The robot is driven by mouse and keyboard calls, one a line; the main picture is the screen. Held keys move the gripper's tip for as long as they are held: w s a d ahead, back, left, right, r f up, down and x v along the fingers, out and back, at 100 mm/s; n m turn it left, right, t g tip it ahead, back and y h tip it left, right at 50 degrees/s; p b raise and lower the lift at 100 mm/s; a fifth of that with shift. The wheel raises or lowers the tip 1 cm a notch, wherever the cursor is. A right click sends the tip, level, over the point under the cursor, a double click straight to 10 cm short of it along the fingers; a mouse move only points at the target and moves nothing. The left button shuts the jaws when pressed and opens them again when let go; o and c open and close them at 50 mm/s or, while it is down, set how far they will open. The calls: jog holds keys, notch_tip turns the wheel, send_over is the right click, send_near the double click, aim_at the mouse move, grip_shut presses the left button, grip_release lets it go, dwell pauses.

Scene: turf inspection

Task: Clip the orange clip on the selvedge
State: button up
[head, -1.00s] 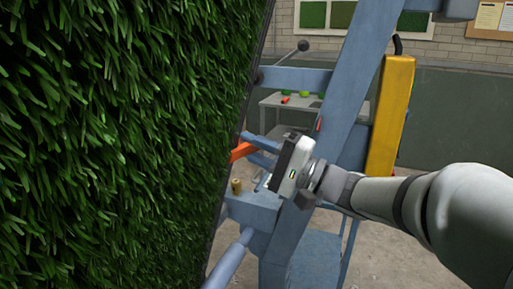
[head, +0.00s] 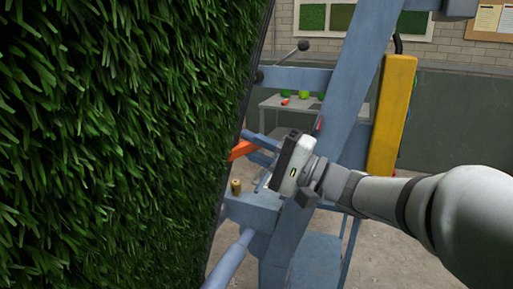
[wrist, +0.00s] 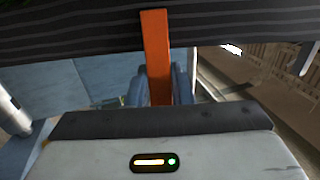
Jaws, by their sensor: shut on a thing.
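The orange clip (head: 242,150) sticks out from between the fingers of my gripper (head: 262,151) toward the turf's edge. In the wrist view the clip (wrist: 157,50) is a flat orange bar. My gripper (wrist: 160,88) is shut on its near end. Its far end lies over the dark striped selvedge (wrist: 80,35), the band along the edge of the green turf (head: 110,140). I cannot tell whether its jaws go around the band or only overlap it in view. In the head view the clip's tip meets the turf's edge.
A blue frame (head: 345,95) stands close behind my gripper, with a yellow box (head: 391,115) on it. A small brass-coloured cylinder (head: 236,186) stands on a blue ledge below the clip. A table (head: 345,108) with small green and orange things stands behind.

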dwell(0.3)
jog(key=o, duration=0.6)
jog(key=shift+d, duration=0.15)
jog(key=shift+o, duration=1.4)
